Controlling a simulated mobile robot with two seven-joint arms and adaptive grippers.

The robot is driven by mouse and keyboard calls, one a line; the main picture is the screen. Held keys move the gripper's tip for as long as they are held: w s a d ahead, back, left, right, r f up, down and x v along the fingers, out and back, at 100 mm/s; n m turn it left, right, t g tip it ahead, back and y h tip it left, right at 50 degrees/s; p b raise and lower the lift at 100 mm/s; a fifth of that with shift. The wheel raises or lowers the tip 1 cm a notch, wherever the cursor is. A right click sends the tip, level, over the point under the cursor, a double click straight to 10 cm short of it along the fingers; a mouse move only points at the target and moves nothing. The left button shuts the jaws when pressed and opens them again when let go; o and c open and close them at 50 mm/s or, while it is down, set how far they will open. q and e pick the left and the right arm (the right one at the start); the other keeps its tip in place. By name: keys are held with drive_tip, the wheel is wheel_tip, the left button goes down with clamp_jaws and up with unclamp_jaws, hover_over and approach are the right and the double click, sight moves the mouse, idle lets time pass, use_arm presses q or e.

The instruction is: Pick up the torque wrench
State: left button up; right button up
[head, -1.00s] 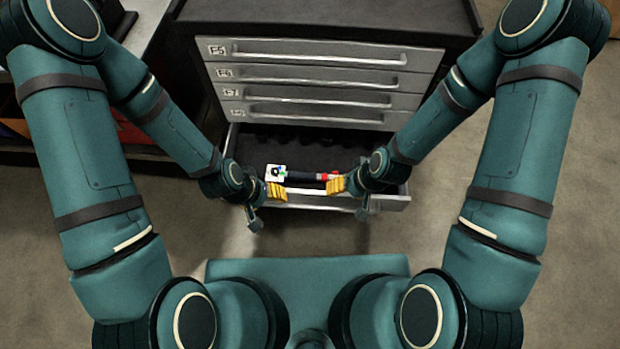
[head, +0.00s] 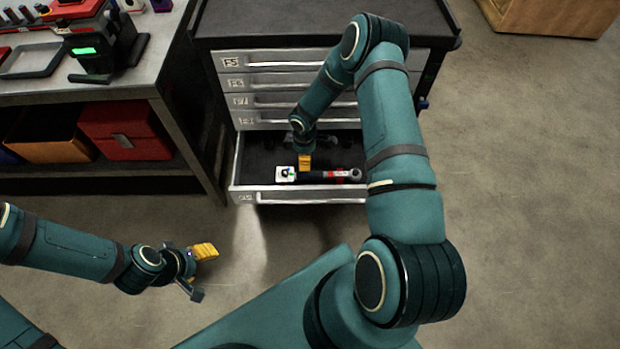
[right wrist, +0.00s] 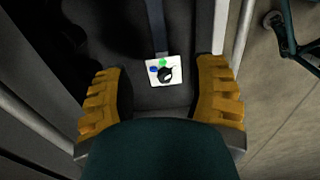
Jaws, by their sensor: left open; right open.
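The torque wrench (head: 338,174) lies in the open bottom drawer (head: 275,195) of the tool cabinet. It has a dark shaft, a red band, a round end at the right and a white square plate with coloured dots at the left. My right gripper (head: 305,162) is over the drawer, beside the wrench in the head view. In the right wrist view my right gripper (right wrist: 160,97) is open, with the wrench's white plate (right wrist: 165,72) showing between its yellow fingers and nothing gripped. My left gripper (head: 206,252) is open and empty over the floor, left of the drawer.
The tool cabinet (head: 310,22) has several shut drawers above the open one. A workbench (head: 165,65) stands at the left, with a red bin (head: 122,130) and an orange bin (head: 50,140) on its lower shelf.

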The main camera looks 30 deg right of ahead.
sight(308, 174)
drive_tip(key=f, duration=0.4)
drive_tip(key=f+b, duration=0.1)
drive_tip(key=f, duration=0.3)
drive_tip(key=shift+d+f+b, duration=0.2)
drive_tip(key=shift+f+b, duration=0.05)
drive_tip(key=shift+b, duration=0.05)
drive_tip(key=shift+s+d+f+b, duration=0.15)
drive_tip(key=shift+f+b, duration=0.15)
drive_tip(key=shift+f, duration=1.05)
drive_tip(key=shift+d+f+b, duration=0.15)
drive_tip(key=shift+f+b, duration=0.15)
drive_tip(key=shift+f, duration=1)
clamp_jaws()
